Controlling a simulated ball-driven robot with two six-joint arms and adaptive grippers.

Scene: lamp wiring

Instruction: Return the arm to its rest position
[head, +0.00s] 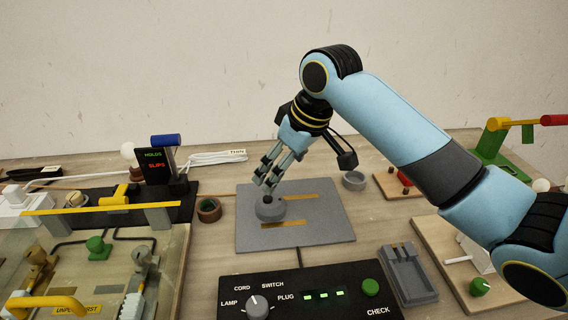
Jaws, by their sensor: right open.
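My right arm comes in from the right of the head view and bends down over the grey plate (335,228). My right gripper (268,188) is open and points down, just above a round grey piece (270,209) on that plate. I cannot tell whether the fingertips touch it. I see nothing held between the fingers. My left gripper is not in view.
A black control box (300,297) with a dial and green lights stands in front of the plate. A clear-covered fixture (85,260) with a yellow handle is at left. A grey holder (408,272) and a board with a green knob (479,287) are at right.

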